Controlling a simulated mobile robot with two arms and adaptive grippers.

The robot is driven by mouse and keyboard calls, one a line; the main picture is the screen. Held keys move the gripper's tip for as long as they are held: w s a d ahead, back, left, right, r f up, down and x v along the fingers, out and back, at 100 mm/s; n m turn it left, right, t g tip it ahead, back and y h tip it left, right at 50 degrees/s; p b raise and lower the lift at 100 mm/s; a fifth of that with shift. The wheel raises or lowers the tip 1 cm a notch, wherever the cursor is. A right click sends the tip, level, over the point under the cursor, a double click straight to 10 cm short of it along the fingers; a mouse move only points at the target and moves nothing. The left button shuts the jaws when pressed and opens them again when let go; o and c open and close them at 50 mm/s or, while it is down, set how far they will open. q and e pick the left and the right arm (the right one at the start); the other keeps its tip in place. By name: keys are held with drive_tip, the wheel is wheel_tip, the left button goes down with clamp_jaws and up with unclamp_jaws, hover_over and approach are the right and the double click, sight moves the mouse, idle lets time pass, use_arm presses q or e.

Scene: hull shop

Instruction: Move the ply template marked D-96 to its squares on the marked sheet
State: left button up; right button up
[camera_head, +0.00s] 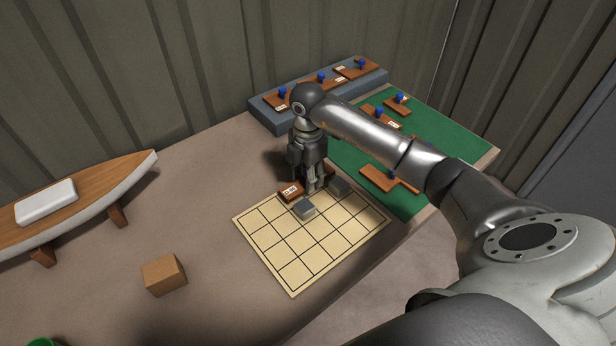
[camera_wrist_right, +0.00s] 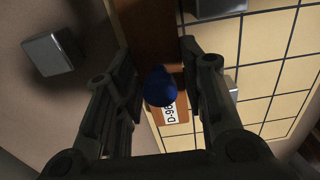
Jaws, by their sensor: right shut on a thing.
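The ply template D-96 (camera_head: 291,191) is a brown piece with a white label, at the far edge of the marked sheet (camera_head: 290,270), a pale board with a dark grid. My right gripper (camera_head: 313,187) points down over it and hides much of it. In the right wrist view, the template (camera_wrist_right: 150,35) has a blue knob (camera_wrist_right: 160,87) between the fingers of my right gripper (camera_wrist_right: 163,88), which is shut on it. Its label reads D-96. Whether the template touches the sheet, I cannot tell. My left gripper is out of view.
Grey blocks stand on the sheet (camera_head: 304,208) and by its far right edge (camera_head: 340,186). A green mat (camera_head: 440,135) and a blue-grey rack (camera_head: 262,118) hold other templates. A wooden block (camera_head: 164,275) and a boat model (camera_head: 100,195) stand left.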

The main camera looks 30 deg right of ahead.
drive_tip(key=shift+f, duration=0.75)
drive_tip(key=shift+f, duration=0.1)
drive_tip(key=o, duration=1)
drive_tip(key=shift+r, duration=0.5)
wheel_tip(320, 180, up, 11)
drive_tip(key=shift+r+b, duration=0.15)
drive_tip(key=shift+b, duration=0.6)
